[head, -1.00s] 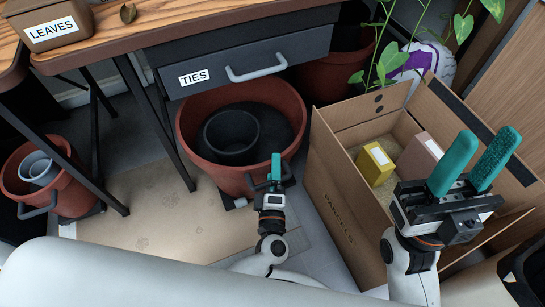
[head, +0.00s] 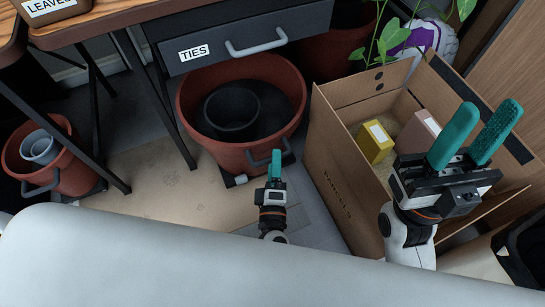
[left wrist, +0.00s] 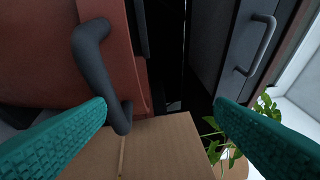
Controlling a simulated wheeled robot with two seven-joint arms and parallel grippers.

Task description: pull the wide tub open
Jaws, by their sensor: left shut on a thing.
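The wide tub (head: 182,118) is a round terracotta-coloured tub with a dark grey handle (head: 262,160) on its front, standing under the desk drawer in the head view. A black pot (head: 232,112) stands inside it. My left gripper (head: 277,165) is at the tub's front handle, shut on it. In the left wrist view the handle (left wrist: 95,70) lies beside one finger, against the tub's wall (left wrist: 40,50); how the fingers meet it is partly hidden. My right gripper (head: 474,140) is open and empty above the cardboard box.
The drawer labelled TIES (head: 220,52) hangs above the tub. A cardboard box (head: 335,185) holding a yellow carton (head: 374,145) and a pinkish one stands close on the right. A smaller tub (head: 75,170) is at left. Flat cardboard (head: 170,195) lies on the floor in front.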

